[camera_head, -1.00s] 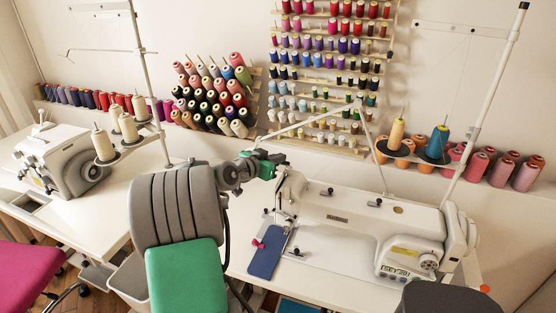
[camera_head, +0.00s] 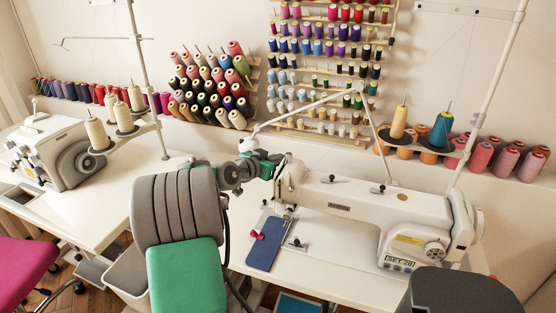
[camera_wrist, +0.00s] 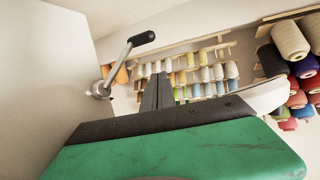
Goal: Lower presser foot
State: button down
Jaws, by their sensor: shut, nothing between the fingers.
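The white sewing machine (camera_head: 355,205) stands on the table at right in the head view. Its presser foot (camera_head: 288,213) is small there, over the dark blue cloth (camera_head: 264,243); whether it touches the cloth cannot be told. In the wrist view, a metal lever with a black handle (camera_wrist: 142,39) sticks out from the machine's white body (camera_wrist: 60,60) and points up to the right. My gripper (camera_wrist: 158,90) is shut and empty, to the right of the lever and apart from it. In the head view my gripper (camera_head: 272,160) is at the back of the machine's left end.
A thread stand (camera_head: 375,135) rises behind the machine, with cones at its right. Thread racks (camera_head: 325,90) hang on the wall behind. Another machine (camera_head: 50,150) stands on the left table. A small pink piece (camera_head: 257,235) is at the cloth's left edge.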

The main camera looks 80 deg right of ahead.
jog(key=a+r, duration=0.3)
jog(key=a, duration=0.4)
jog(key=shift+w, duration=0.3)
